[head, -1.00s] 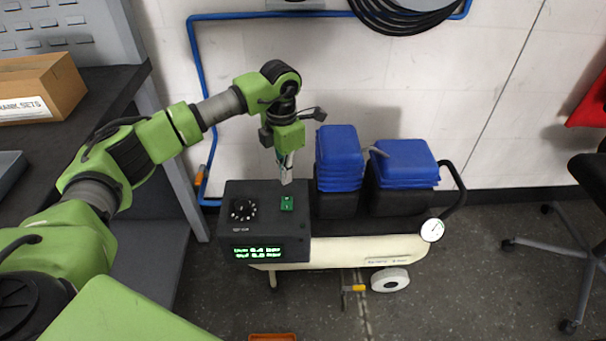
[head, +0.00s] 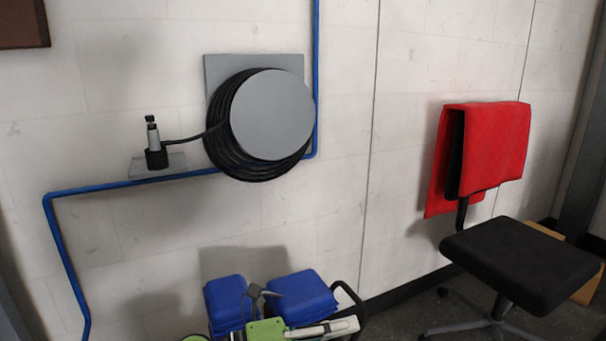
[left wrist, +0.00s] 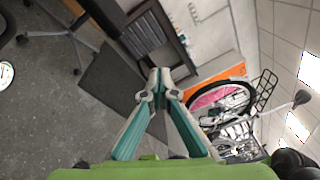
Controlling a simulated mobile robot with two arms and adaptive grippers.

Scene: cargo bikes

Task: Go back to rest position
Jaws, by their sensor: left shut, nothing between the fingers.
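My left gripper (head: 350,325) shows at the bottom edge of the head view, in front of the blue-topped compressor. Its pale fingers point right and its green wrist is partly cut off by the frame. In the left wrist view the left gripper (left wrist: 158,76) has its two teal-and-grey fingers together at the tips with nothing between them. My right gripper is in neither view.
The compressor's blue covers (head: 302,296) stand close behind the gripper. A black hose reel (head: 270,115) and a blue pipe (head: 118,184) are on the wall. A black chair (head: 520,262) with a red cloth (head: 494,150) stands right. The wrist view shows a bicycle (left wrist: 222,100).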

